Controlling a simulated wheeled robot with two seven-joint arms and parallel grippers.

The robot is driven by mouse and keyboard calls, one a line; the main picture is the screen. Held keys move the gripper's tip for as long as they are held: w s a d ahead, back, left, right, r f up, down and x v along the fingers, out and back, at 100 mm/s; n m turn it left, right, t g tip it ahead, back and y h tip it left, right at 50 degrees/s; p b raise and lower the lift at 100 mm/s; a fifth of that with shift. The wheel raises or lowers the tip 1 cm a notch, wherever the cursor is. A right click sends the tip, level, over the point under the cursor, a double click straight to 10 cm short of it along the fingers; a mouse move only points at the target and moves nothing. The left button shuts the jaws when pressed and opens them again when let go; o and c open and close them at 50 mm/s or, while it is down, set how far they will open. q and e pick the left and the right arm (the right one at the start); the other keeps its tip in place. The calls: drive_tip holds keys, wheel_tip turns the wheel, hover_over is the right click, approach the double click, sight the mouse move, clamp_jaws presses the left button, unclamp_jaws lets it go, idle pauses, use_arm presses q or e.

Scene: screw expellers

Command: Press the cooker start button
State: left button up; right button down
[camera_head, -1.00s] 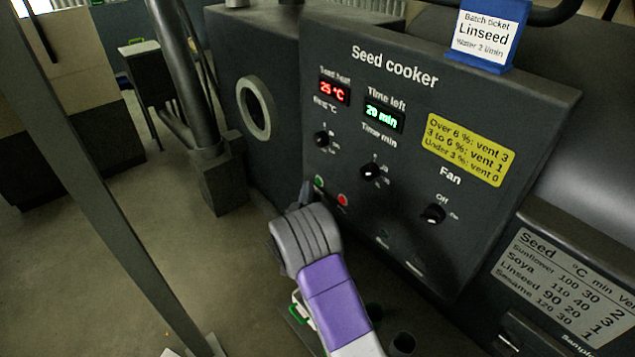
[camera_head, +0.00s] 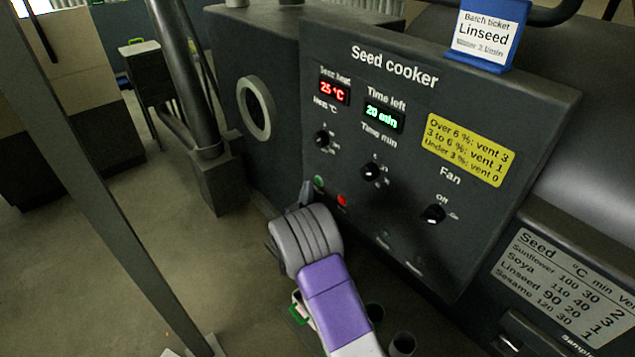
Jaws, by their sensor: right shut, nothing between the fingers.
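The seed cooker panel (camera_head: 400,80) is dark grey and faces me at the centre right. Its green button (camera_head: 319,181) sits at the lower left of the panel, left of the red button (camera_head: 342,200). A red display (camera_head: 334,88) reads 25 °C and a green display (camera_head: 383,116) reads 20 min. My right gripper (camera_head: 306,188) is shut and empty, its tip just left of and below the green button. I cannot tell whether it touches the panel. My left gripper is not in view.
Three black knobs sit on the panel: heat (camera_head: 321,138), time (camera_head: 370,172) and fan (camera_head: 433,214). A blue-framed Linseed ticket (camera_head: 486,32) stands on top. A settings plate (camera_head: 570,285) is at the lower right.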

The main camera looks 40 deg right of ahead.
drive_tip(key=shift+d, duration=0.1)
idle(0.6)
drive_tip(key=shift+d, duration=0.35)
drive_tip(key=shift+d+b, duration=0.45)
drive_tip(key=shift+d, duration=0.05)
idle(0.5)
idle(0.4)
drive_tip(key=shift+a, duration=0.9)
drive_tip(key=a, duration=0.5)
drive_tip(key=shift+s+b, duration=0.2)
drive_tip(key=shift+b, duration=0.2)
